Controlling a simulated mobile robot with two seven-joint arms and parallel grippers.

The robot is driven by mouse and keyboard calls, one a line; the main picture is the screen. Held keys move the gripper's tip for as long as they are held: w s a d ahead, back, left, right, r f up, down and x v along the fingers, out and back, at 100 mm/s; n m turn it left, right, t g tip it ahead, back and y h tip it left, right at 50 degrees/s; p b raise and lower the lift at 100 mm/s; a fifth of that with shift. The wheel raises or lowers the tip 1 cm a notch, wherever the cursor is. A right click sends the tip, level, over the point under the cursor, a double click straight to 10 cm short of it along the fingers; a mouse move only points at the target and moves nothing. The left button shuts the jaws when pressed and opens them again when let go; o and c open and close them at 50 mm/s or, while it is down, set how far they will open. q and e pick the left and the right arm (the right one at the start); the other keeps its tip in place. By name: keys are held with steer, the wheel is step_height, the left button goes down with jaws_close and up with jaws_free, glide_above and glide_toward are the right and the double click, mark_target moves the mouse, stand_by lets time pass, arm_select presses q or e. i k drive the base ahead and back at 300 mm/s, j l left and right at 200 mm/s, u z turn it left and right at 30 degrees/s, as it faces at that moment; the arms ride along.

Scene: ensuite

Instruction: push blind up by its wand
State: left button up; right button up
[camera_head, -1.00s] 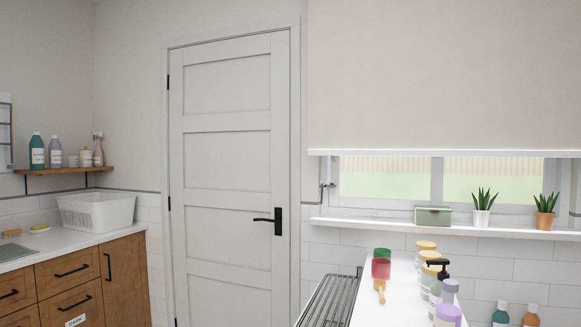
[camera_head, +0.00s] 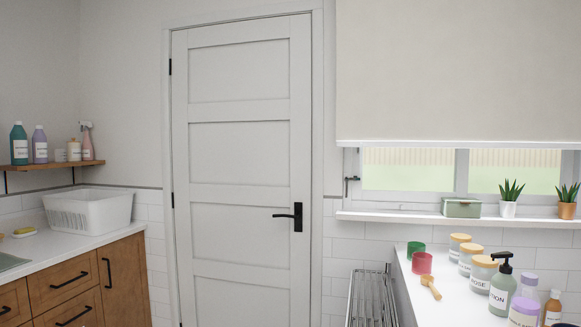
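The blind (camera_head: 455,70) is a pale beige sheet at the upper right. It covers the upper part of the window (camera_head: 407,170), and its white bottom bar (camera_head: 460,143) hangs above the sill, leaving a strip of glass bare. A small dark fitting (camera_head: 350,184) shows at the window's left edge, below the bar's left end. I cannot make out a wand clearly. Neither of my grippers is in view.
The white sill (camera_head: 400,217) holds a green box (camera_head: 461,208) and two potted plants. Below it, a white counter (camera_head: 418,298) carries jars, bottles, cups and a brush. A metal rack (camera_head: 371,298) stands beside it. A closed door (camera_head: 245,170) is left of the window.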

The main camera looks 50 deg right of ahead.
mark_target(359, 125)
steer(key=i+z, duration=0.2)
steer(key=i, duration=0.2)
steer(key=i+j+z, duration=0.15)
steer(key=i, duration=0.2)
steer(key=i+j+z, duration=0.2)
steer(key=i, duration=0.15)
steer(key=i+z, duration=0.25)
steer(key=z, duration=0.15)
steer(key=i+z, duration=0.55)
steer(key=z, duration=0.25)
steer(key=i+z, duration=0.2)
steer(key=z, duration=0.25)
steer(key=i+j+z, duration=0.1)
steer(key=z, duration=0.3)
steer(key=i+j+z, duration=0.2)
steer(key=z, duration=0.25)
steer(key=i, duration=0.05)
